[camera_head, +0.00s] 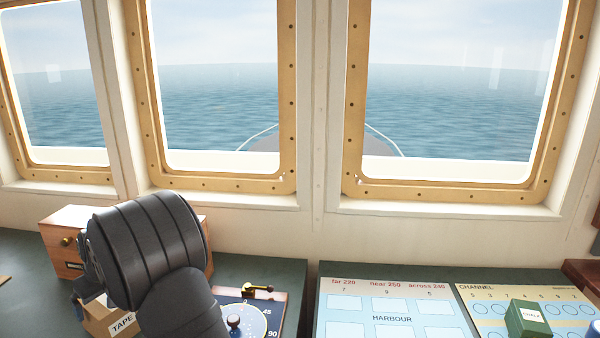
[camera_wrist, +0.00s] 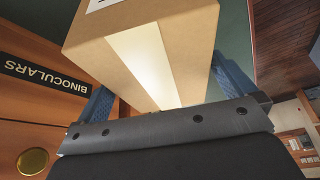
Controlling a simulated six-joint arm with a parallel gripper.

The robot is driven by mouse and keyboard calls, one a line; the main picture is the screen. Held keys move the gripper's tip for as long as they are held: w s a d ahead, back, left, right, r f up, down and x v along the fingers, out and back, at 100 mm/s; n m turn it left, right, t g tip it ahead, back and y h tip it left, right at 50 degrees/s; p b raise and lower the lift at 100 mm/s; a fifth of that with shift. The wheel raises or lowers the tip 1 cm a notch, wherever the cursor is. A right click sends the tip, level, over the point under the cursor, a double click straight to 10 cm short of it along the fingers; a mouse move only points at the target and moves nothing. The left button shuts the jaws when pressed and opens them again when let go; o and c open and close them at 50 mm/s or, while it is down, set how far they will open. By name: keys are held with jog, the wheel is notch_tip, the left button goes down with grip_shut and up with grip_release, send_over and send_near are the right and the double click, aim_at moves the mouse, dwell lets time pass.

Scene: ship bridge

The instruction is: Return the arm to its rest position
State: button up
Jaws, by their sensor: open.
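My arm (camera_head: 150,250) reaches up from the bottom of the head view and bends down to the left over the desk. My gripper (camera_wrist: 166,80) is open in the wrist view, one blue finger on each side of a cardboard box (camera_wrist: 190,40). The box has a pale tape strip along it. I cannot tell whether the fingers touch it. In the head view the cardboard box (camera_head: 95,316), labelled TAPE, sits low at the left, partly hidden by my arm. The gripper is mostly hidden there.
A wooden cabinet (camera_head: 60,260) with a brass knob stands behind the box; its BINOCULARS label (camera_wrist: 42,74) is close in the wrist view. Right of my arm are a dial panel (camera_head: 250,315), a HARBOUR board (camera_head: 390,305), a CHANNEL board (camera_head: 480,300) and a green box (camera_head: 527,318).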

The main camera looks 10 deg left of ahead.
jog(key=shift+f, duration=0.5)
notch_tip(320, 180, down, 2)
jog(key=shift+f, duration=0.2)
jog(key=v, duration=1.2)
jog(key=shift+r, duration=0.15)
jog(key=x, duration=1.1)
jog(key=shift+w+a+f, duration=0.1)
jog(key=shift+a+f, duration=0.1)
notch_tip(320, 180, up, 22)
jog(key=w+d+m, duration=0.2)
jog(key=w+d, duration=0.5)
jog(key=d, duration=0.4)
jog(key=w+d+m+t+h, duration=0.1)
jog(key=w+d+m, duration=0.1)
jog(key=w+d, duration=0.5)
jog(key=w+d+m+t, duration=0.1)
jog(key=w+d, duration=0.6)
jog(key=d, duration=1)
jog(key=shift+w+d+r+m, duration=0.25)
jog(key=shift+r+m, duration=0.15)
jog(key=shift+m, duration=0.1)
